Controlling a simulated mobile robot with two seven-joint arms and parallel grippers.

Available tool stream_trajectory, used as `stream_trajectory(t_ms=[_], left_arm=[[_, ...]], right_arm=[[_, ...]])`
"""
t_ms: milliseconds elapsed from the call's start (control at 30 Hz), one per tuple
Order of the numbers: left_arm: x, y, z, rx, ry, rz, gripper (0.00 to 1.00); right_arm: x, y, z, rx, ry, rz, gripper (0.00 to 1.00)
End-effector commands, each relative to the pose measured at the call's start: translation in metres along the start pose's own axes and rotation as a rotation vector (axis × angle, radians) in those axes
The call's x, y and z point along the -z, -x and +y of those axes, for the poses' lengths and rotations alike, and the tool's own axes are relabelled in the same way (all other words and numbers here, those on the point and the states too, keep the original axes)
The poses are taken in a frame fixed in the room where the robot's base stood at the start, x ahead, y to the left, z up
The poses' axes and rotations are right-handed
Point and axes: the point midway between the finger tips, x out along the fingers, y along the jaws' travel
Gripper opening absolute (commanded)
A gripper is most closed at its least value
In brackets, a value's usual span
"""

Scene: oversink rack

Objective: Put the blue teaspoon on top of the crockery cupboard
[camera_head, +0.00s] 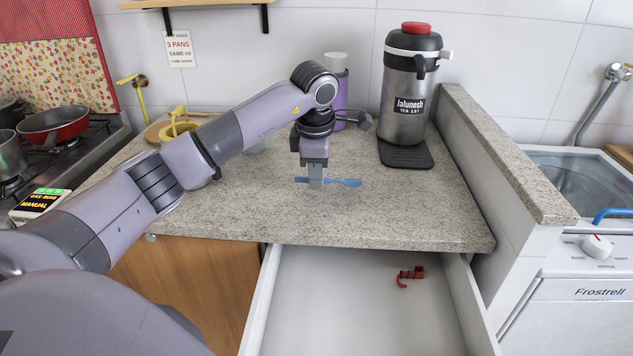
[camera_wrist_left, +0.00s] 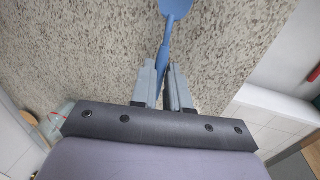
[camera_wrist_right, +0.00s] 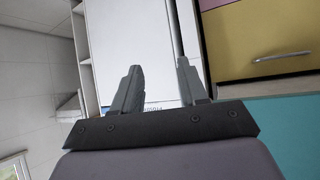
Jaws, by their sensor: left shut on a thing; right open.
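The blue teaspoon (camera_head: 346,182) is at the granite counter (camera_head: 420,205), above the open drawer, with its bowl pointing right in the head view. My left gripper (camera_head: 316,184) points down and is shut on the spoon's handle. In the left wrist view the spoon (camera_wrist_left: 176,12) runs up from between the two fingers (camera_wrist_left: 164,85). I cannot tell whether the spoon touches the counter or is just above it. My right gripper (camera_wrist_right: 158,85) shows only in its own wrist view, open and empty. I cannot make out for certain which furniture is the crockery cupboard.
A large steel flask (camera_head: 408,95) on a dark mat and a purple bottle (camera_head: 337,85) stand behind. The open drawer (camera_head: 340,310) holds a small red item (camera_head: 409,276). A low wall (camera_head: 500,150) bounds the right. A stove with a red pan (camera_head: 55,122) is left.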

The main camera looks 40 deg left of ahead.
Motion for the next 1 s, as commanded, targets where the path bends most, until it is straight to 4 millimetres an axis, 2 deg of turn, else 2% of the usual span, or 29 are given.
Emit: stream_trajectory(t_ms=[33, 133, 533, 567, 600, 633, 1000], left_arm=[[0.001, -0.010, -0.003, 0.004, 0.000, 0.003, 0.00], [0.000, -0.023, -0.005, 0.004, -0.001, 0.002, 0.00], [0.000, -0.029, -0.006, 0.000, -0.001, 0.000, 0.00], [0.000, -0.029, -0.006, 0.000, -0.001, 0.000, 0.22], [0.000, -0.028, -0.006, 0.000, -0.001, 0.000, 0.35], [0.000, -0.028, -0.006, 0.001, -0.001, 0.000, 0.41], [0.000, -0.024, -0.006, 0.004, -0.002, 0.002, 0.41]], right_arm=[[0.000, 0.000, 0.000, 0.000, 0.001, -0.001, 0.43], [-0.001, -0.001, 0.000, 0.000, 0.001, -0.002, 0.43], [-0.005, -0.003, 0.000, 0.000, 0.001, -0.009, 0.43], [-0.005, -0.002, 0.000, 0.000, 0.001, -0.009, 0.43], [-0.005, -0.002, 0.000, 0.000, 0.001, -0.009, 0.43], [-0.005, -0.002, 0.000, 0.000, 0.001, -0.009, 0.43], [-0.002, -0.001, 0.000, 0.000, 0.001, -0.006, 0.43]])
